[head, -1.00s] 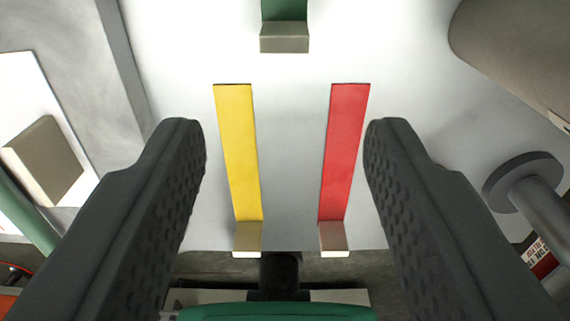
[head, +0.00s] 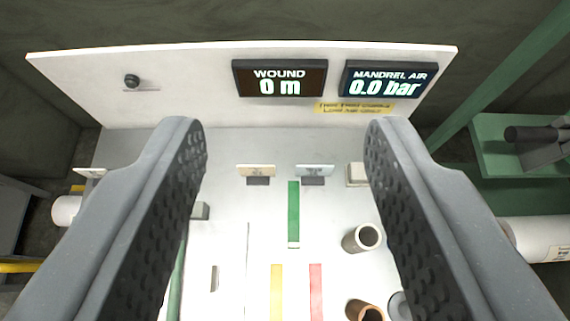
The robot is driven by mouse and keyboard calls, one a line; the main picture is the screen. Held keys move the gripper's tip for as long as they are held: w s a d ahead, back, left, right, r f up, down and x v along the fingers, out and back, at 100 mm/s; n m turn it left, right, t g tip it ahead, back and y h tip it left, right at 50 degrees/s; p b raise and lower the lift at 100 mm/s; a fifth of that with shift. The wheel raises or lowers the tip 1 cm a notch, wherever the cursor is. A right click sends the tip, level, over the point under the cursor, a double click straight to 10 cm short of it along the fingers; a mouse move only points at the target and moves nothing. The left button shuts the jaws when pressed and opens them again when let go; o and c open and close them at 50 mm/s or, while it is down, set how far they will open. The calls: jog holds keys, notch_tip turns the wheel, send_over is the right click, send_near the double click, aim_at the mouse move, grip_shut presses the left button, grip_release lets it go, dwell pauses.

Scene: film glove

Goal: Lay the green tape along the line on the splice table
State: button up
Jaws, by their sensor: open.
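The green tape (head: 293,212) is a narrow strip lying upright in the picture near the middle of the pale splice table (head: 225,250), with a small pale tab at its near end. A thin dark line (head: 247,270) runs on the table to the left of the tape and leaves the picture at the bottom. My gripper (head: 283,125) is open and empty, its two dark fingers wide apart at either side of the view. The green tape shows between the fingers, apart from both.
Yellow (head: 276,292) and red (head: 316,292) strips lie nearer than the green tape. Two open tubes (head: 362,238) (head: 364,311) stand at right. A back panel (head: 180,85) carries displays reading "WOUND 0 m" and "MANDREL AIR 0.0 bar".

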jog(key=s+r+t, duration=0.3)
jog(key=s+r, duration=0.4)
jog(key=r, duration=0.4)
jog(key=shift+s, duration=0.1)
notch_tip(320, 180, down, 7)
jog(key=b, duration=0.7)
dwell(0.4)
